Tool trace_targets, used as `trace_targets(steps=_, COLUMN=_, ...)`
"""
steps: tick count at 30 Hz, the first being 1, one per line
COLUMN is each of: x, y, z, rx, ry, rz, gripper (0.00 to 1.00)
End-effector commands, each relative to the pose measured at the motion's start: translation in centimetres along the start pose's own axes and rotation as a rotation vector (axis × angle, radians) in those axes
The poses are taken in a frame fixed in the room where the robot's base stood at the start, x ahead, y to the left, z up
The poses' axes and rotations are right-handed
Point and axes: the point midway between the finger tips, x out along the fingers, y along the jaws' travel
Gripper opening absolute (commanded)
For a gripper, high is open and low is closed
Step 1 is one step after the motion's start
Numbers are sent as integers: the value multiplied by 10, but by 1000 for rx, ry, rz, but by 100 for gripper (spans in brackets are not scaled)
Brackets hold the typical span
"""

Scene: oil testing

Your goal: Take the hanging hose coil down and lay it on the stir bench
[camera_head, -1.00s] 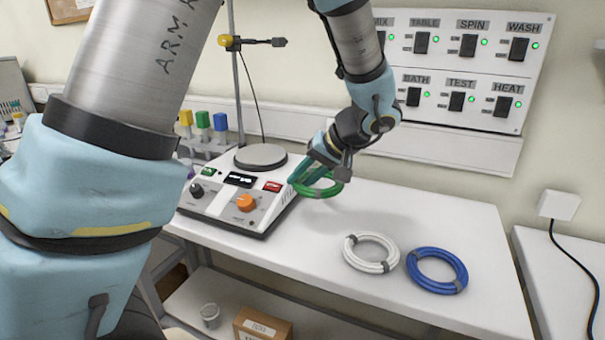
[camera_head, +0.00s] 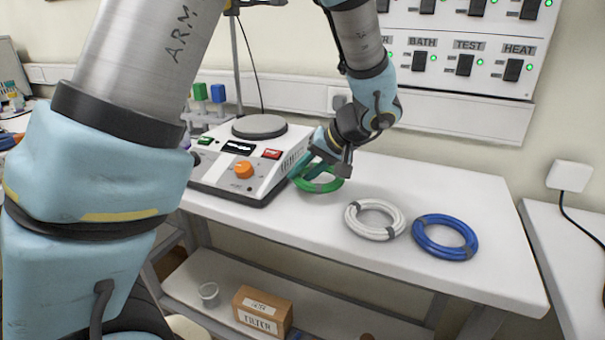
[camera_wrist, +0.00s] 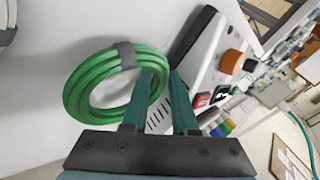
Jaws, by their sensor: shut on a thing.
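A green hose coil (camera_head: 331,186) is held by my gripper (camera_head: 318,168), just right of the hotplate stirrer (camera_head: 228,178) on the white stir bench (camera_head: 440,187). The coil is low over the bench top; I cannot tell whether it touches. In the wrist view, the green coil (camera_wrist: 88,82) with its grey band sits at the left finger of my gripper (camera_wrist: 160,80). Part of the coil is hidden behind that finger.
A white coil (camera_head: 354,224) and a blue coil (camera_head: 470,240) lie on the bench to the right. A switch panel (camera_head: 440,75) is on the wall behind. A carton (camera_head: 262,312) and a beaker (camera_head: 209,294) stand on the lower shelf.

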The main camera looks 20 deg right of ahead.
Motion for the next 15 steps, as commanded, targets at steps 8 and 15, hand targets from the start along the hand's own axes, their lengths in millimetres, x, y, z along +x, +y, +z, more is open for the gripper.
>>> trace_targets(steps=8, x=-1, y=0, z=0, rx=0, ry=0, rz=0, gripper=41)
trace_targets(steps=15, x=-1, y=0, z=0, rx=0, ry=0, rz=0, gripper=62)
